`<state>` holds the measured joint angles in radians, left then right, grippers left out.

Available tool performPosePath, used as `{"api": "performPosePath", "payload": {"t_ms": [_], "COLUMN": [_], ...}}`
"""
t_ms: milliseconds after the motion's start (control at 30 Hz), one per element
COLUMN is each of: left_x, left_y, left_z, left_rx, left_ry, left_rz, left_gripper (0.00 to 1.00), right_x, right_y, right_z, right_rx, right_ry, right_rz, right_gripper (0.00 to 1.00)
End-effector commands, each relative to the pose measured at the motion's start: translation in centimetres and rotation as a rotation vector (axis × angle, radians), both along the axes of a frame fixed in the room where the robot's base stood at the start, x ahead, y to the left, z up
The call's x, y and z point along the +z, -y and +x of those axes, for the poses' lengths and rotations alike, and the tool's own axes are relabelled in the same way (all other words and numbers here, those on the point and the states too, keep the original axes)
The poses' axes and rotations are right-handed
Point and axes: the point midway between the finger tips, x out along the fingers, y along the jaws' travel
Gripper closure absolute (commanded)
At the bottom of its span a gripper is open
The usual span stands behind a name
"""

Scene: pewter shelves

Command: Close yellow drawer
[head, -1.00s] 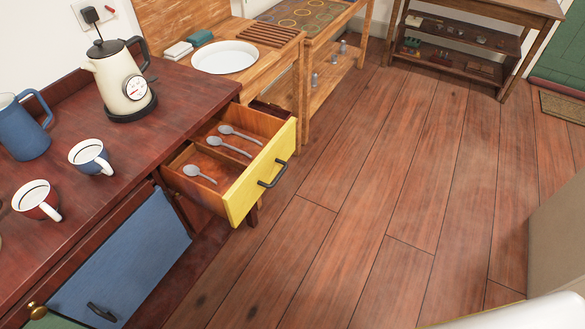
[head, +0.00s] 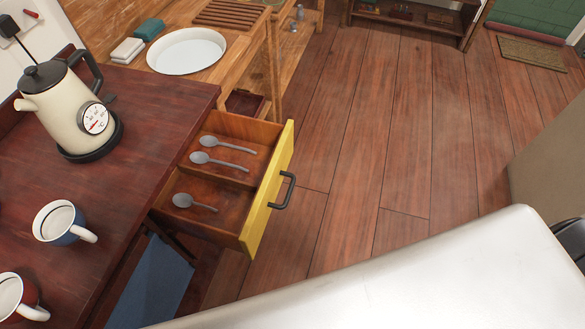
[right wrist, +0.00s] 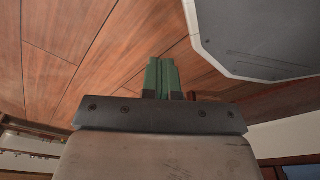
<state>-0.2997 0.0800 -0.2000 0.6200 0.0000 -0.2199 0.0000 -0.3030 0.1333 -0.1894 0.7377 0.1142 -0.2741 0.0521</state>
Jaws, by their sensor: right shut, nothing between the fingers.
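The yellow drawer (head: 268,190) stands open, pulled out from the dark red-brown counter in the head view. Its black handle (head: 285,191) is on the yellow front. Several compartments show inside, with three grey spoons (head: 219,160) lying in them. My right gripper (right wrist: 162,75) shows in the right wrist view with its green fingers together, empty, with wooden floor behind them. It is not in the head view, and no drawer shows in the right wrist view. My left gripper is in neither view.
A kettle (head: 70,110) and two mugs (head: 60,222) stand on the counter (head: 150,110). A blue door (head: 150,285) hangs open below. A wooden unit with a white basin (head: 186,51) is behind. Wooden floor (head: 350,150) right of the drawer is clear.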

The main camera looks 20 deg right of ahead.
Motion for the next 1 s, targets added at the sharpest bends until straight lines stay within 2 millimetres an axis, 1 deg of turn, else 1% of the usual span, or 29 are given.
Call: {"api": "performPosePath", "payload": {"t_ms": [33, 167, 267, 367, 433, 467, 533, 567, 600, 667, 700, 767, 800, 900, 1000], "left_x": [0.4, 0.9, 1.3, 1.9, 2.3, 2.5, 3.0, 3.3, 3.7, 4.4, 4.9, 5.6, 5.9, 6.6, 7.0], "left_y": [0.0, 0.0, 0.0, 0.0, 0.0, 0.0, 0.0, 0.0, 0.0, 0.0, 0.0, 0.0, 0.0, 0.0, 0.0], "left_z": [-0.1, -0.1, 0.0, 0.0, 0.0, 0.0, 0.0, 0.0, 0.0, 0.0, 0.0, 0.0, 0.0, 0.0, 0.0], "left_rx": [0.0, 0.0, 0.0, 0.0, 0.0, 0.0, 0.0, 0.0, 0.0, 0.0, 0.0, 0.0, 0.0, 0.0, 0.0], "left_ry": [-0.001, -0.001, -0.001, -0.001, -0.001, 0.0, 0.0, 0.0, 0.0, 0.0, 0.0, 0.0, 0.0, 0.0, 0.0], "left_rz": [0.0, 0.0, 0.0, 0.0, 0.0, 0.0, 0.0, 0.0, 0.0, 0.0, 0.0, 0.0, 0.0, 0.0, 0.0], "left_gripper": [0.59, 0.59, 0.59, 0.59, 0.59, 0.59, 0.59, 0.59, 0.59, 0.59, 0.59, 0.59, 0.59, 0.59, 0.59], "right_x": [0.8, 2.6, 4.5, 6.9, 8.9, 10.0, 12.8, 14.3, 16.5, 20.8, 24.0, 28.9, 32.0, 38.5, 42.8], "right_y": [0.7, 2.3, 3.5, 4.6, 5.3, 5.6, 6.1, 6.3, 6.4, 6.3, 5.9, 4.8, 3.9, 1.5, -0.5], "right_z": [1.0, 3.8, 6.4, 9.2, 11.3, 12.3, 14.8, 15.9, 17.5, 20.1, 21.7, 23.6, 24.5, 25.4, 25.3], "right_rx": [-0.032, -0.126, -0.206, -0.291, -0.351, -0.376, -0.436, -0.463, -0.499, -0.546, -0.571, -0.596, -0.601, -0.59, -0.568], "right_ry": [0.014, 0.054, 0.089, 0.129, 0.158, 0.171, 0.2, 0.215, 0.231, 0.254, 0.262, 0.259, 0.248, 0.201, 0.15], "right_rz": [0.002, 0.025, 0.052, 0.093, 0.131, 0.152, 0.209, 0.239, 0.287, 0.377, 0.448, 0.562, 0.632, 0.778, 0.871], "right_gripper": [1.0, 1.0, 1.0, 1.0, 1.0, 1.0, 1.0, 1.0, 1.0, 1.0, 1.0, 1.0, 1.0, 1.0, 1.0]}}
